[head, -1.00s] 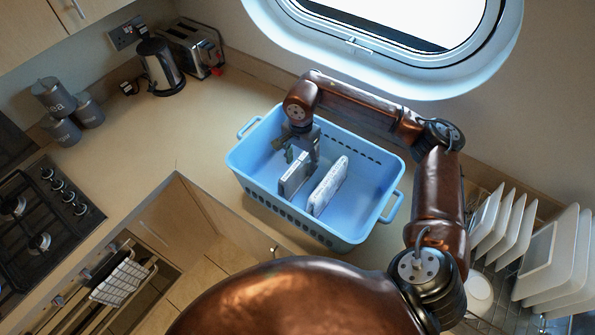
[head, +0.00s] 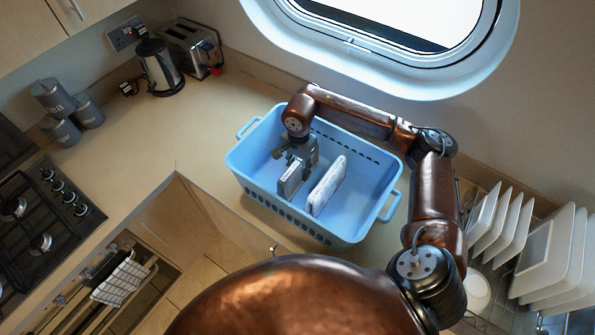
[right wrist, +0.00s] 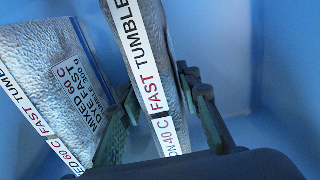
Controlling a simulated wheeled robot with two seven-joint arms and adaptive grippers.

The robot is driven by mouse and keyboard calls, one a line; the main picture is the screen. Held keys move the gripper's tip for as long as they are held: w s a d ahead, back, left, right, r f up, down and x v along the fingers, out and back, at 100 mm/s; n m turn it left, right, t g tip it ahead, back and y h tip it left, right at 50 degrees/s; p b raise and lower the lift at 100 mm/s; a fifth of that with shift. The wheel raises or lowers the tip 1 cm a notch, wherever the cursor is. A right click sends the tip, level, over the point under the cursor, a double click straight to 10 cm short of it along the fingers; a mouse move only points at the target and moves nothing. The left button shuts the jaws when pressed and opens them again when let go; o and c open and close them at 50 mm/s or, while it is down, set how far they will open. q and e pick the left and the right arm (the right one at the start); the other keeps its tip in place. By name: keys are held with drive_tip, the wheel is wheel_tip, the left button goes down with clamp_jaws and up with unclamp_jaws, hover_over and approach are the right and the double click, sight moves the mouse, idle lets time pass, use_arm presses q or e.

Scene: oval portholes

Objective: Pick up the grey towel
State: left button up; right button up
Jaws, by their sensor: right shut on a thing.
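A grey folded towel (head: 290,182) stands on edge inside the blue basket (head: 237,165). My right gripper (head: 297,166) reaches down into the basket and is shut on its upper part. In the right wrist view the held towel (right wrist: 146,50) is silvery grey with a white edge strip reading "40 C FAST TUMBLE", between the two fingers. A second, similar pale towel (head: 328,187) stands on edge to its right in the head view. In the right wrist view this second towel (right wrist: 45,75) is at the left, apart from the held one. My left gripper is not in view.
The basket's walls surround the gripper, with free floor at its back and right. A porthole window (head: 380,80) is behind. A kettle (head: 160,68) and toaster (head: 193,45) stand back left, a hob (head: 42,215) at left, and a rack of white plates (head: 550,255) at right.

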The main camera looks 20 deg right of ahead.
clamp_jaws()
